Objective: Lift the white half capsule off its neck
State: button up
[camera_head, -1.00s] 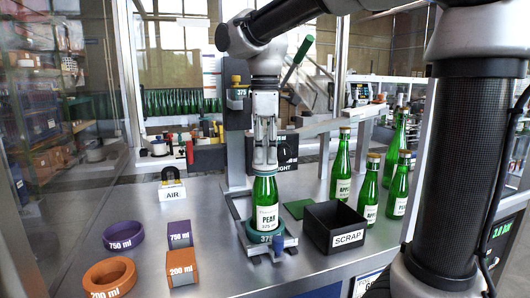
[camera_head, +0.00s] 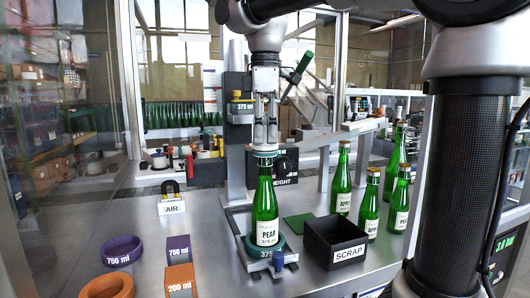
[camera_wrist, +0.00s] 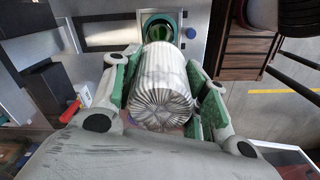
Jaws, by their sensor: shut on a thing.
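The green PEAR bottle (camera_head: 267,222) stands upright in the teal 375 ring of the stand (camera_head: 255,252). My gripper (camera_head: 265,149) is directly above it, pointing down, at the top of its neck. In the wrist view my gripper (camera_wrist: 163,95) is shut on the white, pleated half capsule (camera_wrist: 162,85), with green pads on both sides. Its creased end faces the camera. Part of the green bottle (camera_wrist: 158,33) shows beyond the capsule. The bottle's mouth is hidden, so I cannot tell whether the capsule's lower edge is clear of it.
A black SCRAP bin (camera_head: 334,243) stands just right of the stand. Several green bottles (camera_head: 369,203) stand further right. An AIR unit (camera_head: 171,202), purple ring (camera_head: 122,249), orange ring (camera_head: 107,287) and two labelled blocks (camera_head: 179,265) are at left. Bare bench lies between.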

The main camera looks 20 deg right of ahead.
notch_tip(320, 180, up, 9)
jog(key=shift+r, duration=0.15)
jog(key=shift+f, duration=1.3)
